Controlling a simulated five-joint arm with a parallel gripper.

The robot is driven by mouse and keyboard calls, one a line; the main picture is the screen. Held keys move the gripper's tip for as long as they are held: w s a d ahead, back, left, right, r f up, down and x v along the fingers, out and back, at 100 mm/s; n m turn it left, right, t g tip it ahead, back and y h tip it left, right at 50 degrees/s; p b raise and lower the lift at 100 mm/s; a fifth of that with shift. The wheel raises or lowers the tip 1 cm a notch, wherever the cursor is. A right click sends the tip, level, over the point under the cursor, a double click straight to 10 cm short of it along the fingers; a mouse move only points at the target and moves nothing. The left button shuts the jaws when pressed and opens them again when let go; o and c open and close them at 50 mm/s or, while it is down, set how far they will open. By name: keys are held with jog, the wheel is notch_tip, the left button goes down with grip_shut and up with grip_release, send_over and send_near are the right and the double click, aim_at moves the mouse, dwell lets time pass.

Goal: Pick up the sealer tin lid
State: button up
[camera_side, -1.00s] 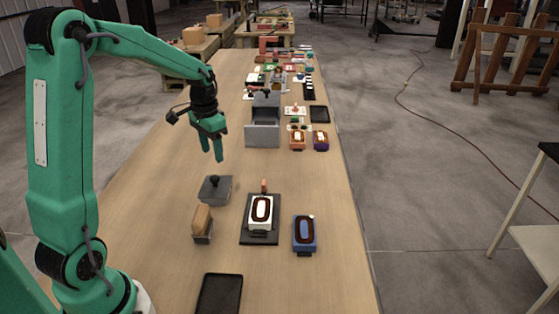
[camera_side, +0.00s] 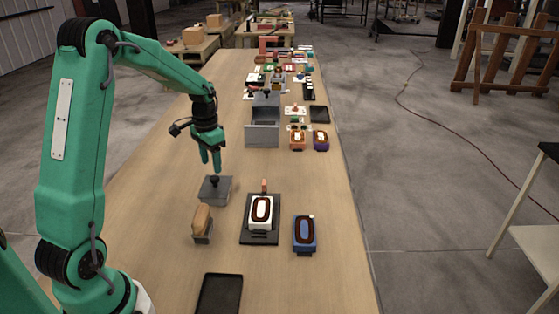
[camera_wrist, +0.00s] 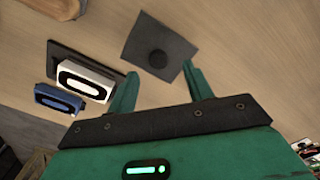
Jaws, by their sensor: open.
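The sealer tin lid (camera_side: 221,190) is a grey square plate with a dark round knob, lying on the table left of the middle in the side view. It also shows in the wrist view (camera_wrist: 176,46), with its knob near the plate's centre. My gripper (camera_side: 211,169) is open and empty, fingers pointing down, just above the lid's knob. In the wrist view the two fingertips of my gripper (camera_wrist: 162,72) lie either side of the lid's lower corner. I cannot tell whether a fingertip touches the knob.
A tan block in a grey tin (camera_side: 203,224) stands close in front of the lid. A white device on a black tray (camera_side: 261,214) and a blue device (camera_side: 304,232) stand to the right. An empty black tray (camera_side: 219,295) lies nearest. A grey open box (camera_side: 263,136) stands behind.

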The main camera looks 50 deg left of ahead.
aim_at(214, 177)
jog(key=shift+w+d+f, duration=0.15)
jog(key=shift+f, duration=2.45)
jog(key=c, duration=1.1)
